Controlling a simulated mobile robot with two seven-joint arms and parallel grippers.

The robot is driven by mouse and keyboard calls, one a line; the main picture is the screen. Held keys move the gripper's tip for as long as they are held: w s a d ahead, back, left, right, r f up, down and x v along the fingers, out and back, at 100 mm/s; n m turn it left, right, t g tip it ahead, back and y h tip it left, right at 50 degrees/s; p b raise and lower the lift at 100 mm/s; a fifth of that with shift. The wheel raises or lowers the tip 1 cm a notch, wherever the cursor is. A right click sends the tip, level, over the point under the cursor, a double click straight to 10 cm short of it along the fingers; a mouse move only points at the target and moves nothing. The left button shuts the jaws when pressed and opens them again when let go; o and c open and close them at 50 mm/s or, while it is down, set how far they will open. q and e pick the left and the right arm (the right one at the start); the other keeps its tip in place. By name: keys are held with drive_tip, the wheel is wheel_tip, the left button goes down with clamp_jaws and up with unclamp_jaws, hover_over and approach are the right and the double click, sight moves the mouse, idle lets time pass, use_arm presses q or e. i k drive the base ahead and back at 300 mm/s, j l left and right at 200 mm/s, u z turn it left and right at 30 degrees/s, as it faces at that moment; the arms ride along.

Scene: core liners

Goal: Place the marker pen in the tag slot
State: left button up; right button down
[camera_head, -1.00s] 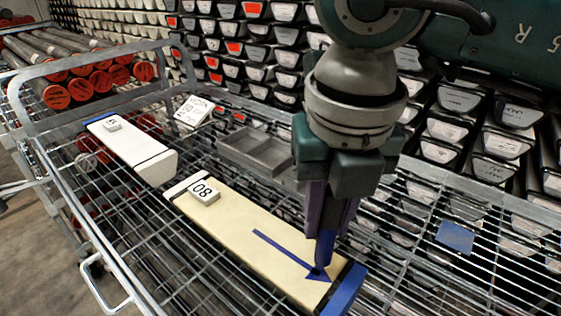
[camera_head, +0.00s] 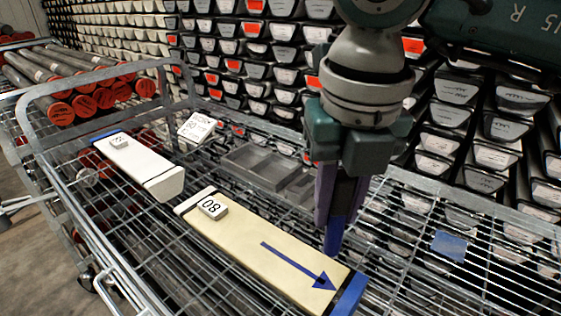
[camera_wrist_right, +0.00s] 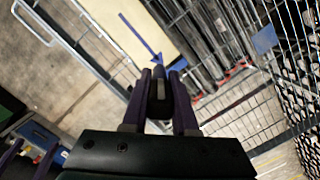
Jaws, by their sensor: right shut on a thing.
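My right gripper (camera_head: 338,212) is shut on the blue marker pen (camera_head: 334,240), which points down from its purple fingers. The pen's lower end is beside the far edge of the cream core liner (camera_head: 235,235), clear of the blue arrow on its top. A grey tray with compartments (camera_head: 258,166) lies behind the liner, left of the gripper; I cannot tell which compartment is the tag slot. In the right wrist view the gripper (camera_wrist_right: 160,75) points at the liner's arrow end. Purple parts at the lower left there look like my left gripper (camera_wrist_right: 28,160), its jaws unclear.
A white liner (camera_head: 140,168) lies left on the wire-mesh cart (camera_head: 110,228). Small tags sit on both liners, and a white label block (camera_head: 197,128) stands behind. A blue square (camera_head: 449,246) lies right. Racked core boxes (camera_head: 270,60) wall the back.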

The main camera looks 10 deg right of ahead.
sight(306, 189)
drive_tip(key=i+j, duration=0.1)
drive_tip(key=i, duration=0.4)
drive_tip(key=i+j+z, duration=0.1)
drive_tip(key=i, duration=0.35)
